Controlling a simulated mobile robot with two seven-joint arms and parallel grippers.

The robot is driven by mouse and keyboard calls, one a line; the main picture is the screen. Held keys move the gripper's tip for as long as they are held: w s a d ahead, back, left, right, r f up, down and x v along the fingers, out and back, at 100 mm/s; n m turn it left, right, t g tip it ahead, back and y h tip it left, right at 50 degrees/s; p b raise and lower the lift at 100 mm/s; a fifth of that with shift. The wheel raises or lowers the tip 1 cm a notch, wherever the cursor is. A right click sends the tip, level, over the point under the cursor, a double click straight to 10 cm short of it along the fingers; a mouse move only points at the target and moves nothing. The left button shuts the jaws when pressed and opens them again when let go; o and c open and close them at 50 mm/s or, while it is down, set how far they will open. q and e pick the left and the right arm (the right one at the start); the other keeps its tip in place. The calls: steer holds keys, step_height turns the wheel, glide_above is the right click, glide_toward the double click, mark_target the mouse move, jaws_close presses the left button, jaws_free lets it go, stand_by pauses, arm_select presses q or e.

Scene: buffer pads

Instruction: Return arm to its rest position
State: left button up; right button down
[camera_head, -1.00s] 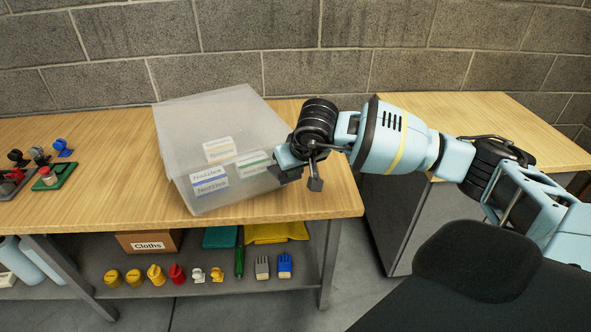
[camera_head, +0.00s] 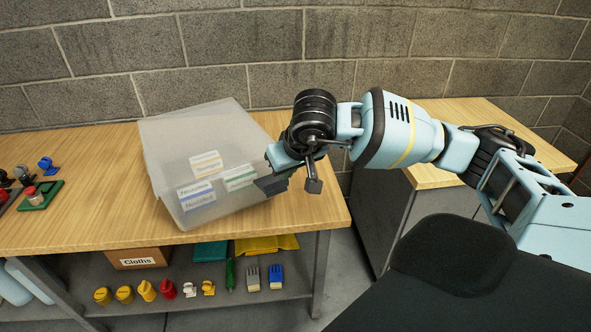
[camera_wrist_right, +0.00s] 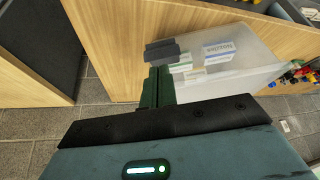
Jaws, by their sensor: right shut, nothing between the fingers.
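My right gripper (camera_head: 291,185) hangs in front of the right side of a translucent plastic bin (camera_head: 222,130) on the wooden workbench in the head view. The gripper is shut and empty. In the right wrist view, the gripper (camera_wrist_right: 158,75) shows with its fingers together, and the bin (camera_wrist_right: 250,45) lies beyond it. My right arm reaches in from the right, extended over the gap at the bench end. Several labelled boxes (camera_head: 205,162) sit inside the bin. I cannot tell whether the gripper touches the bin wall. My left arm does not show.
The workbench (camera_head: 100,185) carries small parts and a green pad (camera_head: 42,195) at the left. Its lower shelf (camera_head: 205,312) holds a Cloths box (camera_head: 140,258), yellow and red pieces, and brushes. A second wooden-topped cabinet (camera_head: 440,180) stands at the right, with a floor gap between.

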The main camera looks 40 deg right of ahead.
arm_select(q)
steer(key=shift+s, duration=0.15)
arm_select(e)
steer(key=s, duration=0.1)
steer(key=s+r, duration=0.1)
steer(key=s, duration=0.1)
steer(key=shift+a+r, duration=0.25)
steer(key=shift+r, duration=0.15)
